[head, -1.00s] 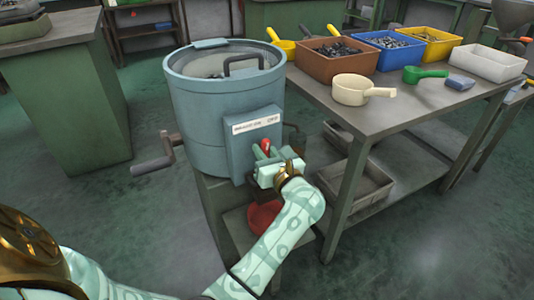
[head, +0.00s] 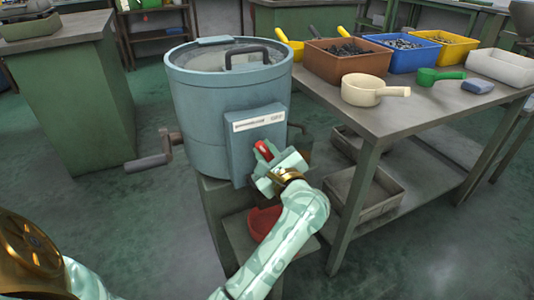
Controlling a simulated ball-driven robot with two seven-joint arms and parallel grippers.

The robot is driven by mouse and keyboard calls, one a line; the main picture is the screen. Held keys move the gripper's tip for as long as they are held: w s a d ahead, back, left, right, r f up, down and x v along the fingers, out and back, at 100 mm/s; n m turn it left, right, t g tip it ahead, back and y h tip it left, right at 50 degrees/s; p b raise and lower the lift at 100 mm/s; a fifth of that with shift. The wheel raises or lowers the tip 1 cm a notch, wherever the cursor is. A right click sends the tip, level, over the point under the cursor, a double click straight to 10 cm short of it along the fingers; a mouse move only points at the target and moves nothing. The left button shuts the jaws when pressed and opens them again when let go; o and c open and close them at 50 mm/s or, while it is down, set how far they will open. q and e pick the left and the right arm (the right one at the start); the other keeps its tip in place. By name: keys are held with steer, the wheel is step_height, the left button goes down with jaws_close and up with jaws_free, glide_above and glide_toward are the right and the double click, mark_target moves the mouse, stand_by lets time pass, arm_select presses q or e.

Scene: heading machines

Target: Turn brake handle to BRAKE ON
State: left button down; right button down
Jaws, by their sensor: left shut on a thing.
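The brake handle (head: 263,149) is a small red lever on the blue-grey panel at the front of the round drum machine (head: 208,115). It sits below a white label (head: 259,121) whose words are too small to read. My left gripper (head: 267,158) is shut on the red handle, and its fingers hide part of it. The handle's visible red end tilts up and to the left. My right gripper is not in view.
A crank handle (head: 149,162) sticks out at the machine's left. A red bowl (head: 262,222) sits under my left gripper. The bench (head: 433,104) at right holds brown, blue, yellow and white bins, a cream scoop (head: 362,92) and a green scoop (head: 428,77).

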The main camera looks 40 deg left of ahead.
arm_select(q)
steer(key=shift+f, duration=0.15)
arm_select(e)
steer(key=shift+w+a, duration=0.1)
arm_select(q)
steer(key=c, duration=1.3)
jaws_free()
steer(key=shift+d, duration=0.15)
